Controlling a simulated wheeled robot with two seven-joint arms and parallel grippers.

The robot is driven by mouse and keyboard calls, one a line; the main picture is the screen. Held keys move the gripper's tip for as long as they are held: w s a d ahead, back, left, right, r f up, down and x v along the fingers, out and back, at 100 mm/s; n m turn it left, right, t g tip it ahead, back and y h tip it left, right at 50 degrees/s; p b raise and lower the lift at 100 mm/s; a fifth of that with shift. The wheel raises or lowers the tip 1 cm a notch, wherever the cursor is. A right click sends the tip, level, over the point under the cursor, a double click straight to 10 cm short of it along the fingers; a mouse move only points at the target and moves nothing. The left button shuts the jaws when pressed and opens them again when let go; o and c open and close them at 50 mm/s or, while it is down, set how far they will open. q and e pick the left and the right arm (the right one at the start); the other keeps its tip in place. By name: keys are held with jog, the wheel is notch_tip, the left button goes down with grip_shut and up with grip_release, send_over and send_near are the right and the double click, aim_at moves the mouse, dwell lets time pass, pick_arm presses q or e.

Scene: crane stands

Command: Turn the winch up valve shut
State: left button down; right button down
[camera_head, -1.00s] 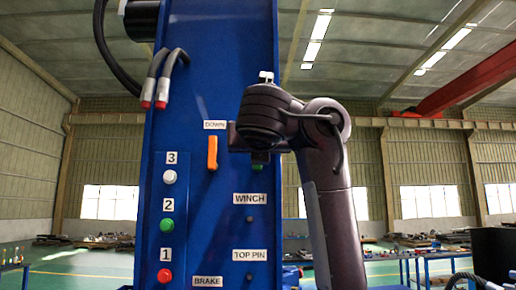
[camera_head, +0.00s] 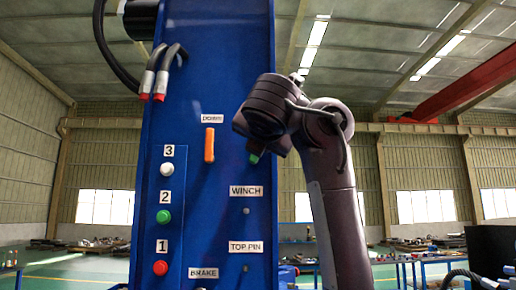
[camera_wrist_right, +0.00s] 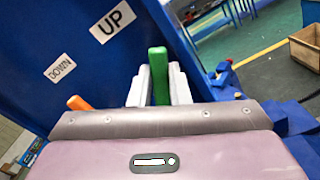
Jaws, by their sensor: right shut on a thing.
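The winch up valve's green handle (camera_wrist_right: 158,76) stands between the two pale fingers of my right gripper (camera_wrist_right: 157,88) in the right wrist view. The gripper is shut on it. The UP label (camera_wrist_right: 113,20) is on the blue panel beside it. In the head view only a small green part (camera_head: 254,158) shows below my right wrist, which hides the rest of the valve and the UP label. The orange DOWN handle (camera_head: 209,145) hangs upright to the left, apart from the gripper. My left gripper is in neither view.
The blue panel (camera_head: 215,215) carries white, green (camera_head: 163,216) and red (camera_head: 160,268) buttons at left, and WINCH and TOP PIN labels below the valve. Two hoses (camera_head: 165,70) hang at upper left. In the wrist view, a wooden box (camera_wrist_right: 306,45) stands on the floor at right.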

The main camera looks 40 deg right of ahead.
jog(key=m+b, duration=0.1)
jog(key=m, duration=0.1)
jog(key=f+m, duration=0.1)
jog(key=m, duration=0.1)
jog(key=d+m+b, duration=0.1)
jog(key=m, duration=0.1)
jog(key=shift+s+f+b, duration=0.3)
jog(key=shift+f, duration=0.05)
jog(key=m, duration=0.2)
jog(key=m+b, duration=0.1)
jog(key=shift+s+d+f+m, duration=0.1)
jog(key=shift+d+f+m, duration=0.1)
jog(key=shift+f+m, duration=0.2)
jog(key=shift+f+m+b, duration=0.25)
jog(key=shift+m+b, duration=0.1)
jog(key=shift+m, duration=0.85)
jog(key=c, duration=1.4)
grip_release()
jog(key=shift+o, duration=0.2)
